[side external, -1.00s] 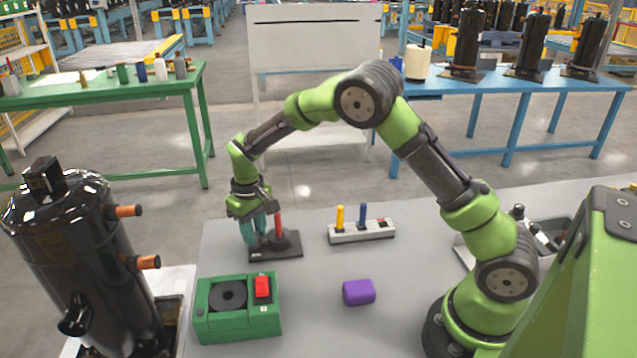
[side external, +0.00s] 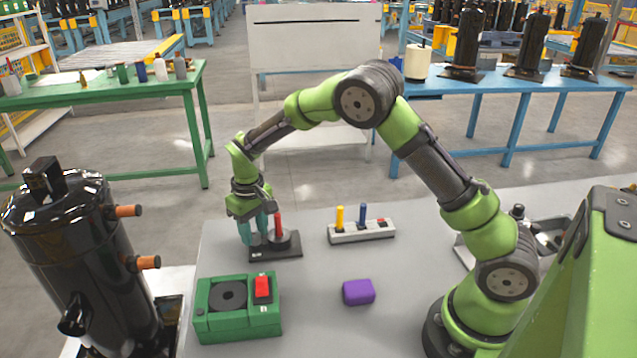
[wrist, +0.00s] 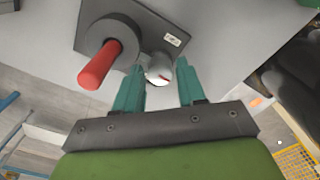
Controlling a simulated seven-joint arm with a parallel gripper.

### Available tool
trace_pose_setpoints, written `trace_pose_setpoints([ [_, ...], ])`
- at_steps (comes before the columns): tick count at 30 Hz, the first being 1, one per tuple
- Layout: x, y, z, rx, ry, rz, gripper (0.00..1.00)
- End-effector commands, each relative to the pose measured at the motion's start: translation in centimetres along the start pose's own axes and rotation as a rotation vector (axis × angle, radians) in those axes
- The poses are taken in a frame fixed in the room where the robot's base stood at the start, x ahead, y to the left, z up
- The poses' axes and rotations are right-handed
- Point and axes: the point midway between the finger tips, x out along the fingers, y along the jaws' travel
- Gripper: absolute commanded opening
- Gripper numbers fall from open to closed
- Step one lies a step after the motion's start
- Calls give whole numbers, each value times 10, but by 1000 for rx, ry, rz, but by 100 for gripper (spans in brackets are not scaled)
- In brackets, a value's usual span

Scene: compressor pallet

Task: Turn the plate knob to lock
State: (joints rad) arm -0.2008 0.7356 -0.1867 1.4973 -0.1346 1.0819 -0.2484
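A black plate (side external: 288,252) lies on the grey table. It carries a round grey knob base (side external: 279,240) with a red handle (side external: 278,224) sticking up. In the wrist view, the red handle (wrist: 100,65) and grey round base (wrist: 118,38) are left of my fingers. A shiny silver round part (wrist: 158,68) of the plate shows between the two teal fingertips. My gripper (wrist: 160,66) is open with nothing held. In the side external view my gripper (side external: 255,232) points down at the plate's left end, beside the handle. Contact with the silver part cannot be told.
A green box (side external: 238,325) with a black disc and red switch stands in front. A purple block (side external: 358,292) and a light strip (side external: 362,232) with yellow and blue pegs lie to the right. A black compressor (side external: 85,265) stands at left.

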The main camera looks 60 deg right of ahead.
Motion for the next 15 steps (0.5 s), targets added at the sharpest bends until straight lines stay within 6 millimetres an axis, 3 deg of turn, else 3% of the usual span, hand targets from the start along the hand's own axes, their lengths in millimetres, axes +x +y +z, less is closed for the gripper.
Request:
trace_pose_setpoints([
  [5,-18,0,-1,-2,5,0,40],
  [15,-99,0,-1,0,7,-1,40],
])
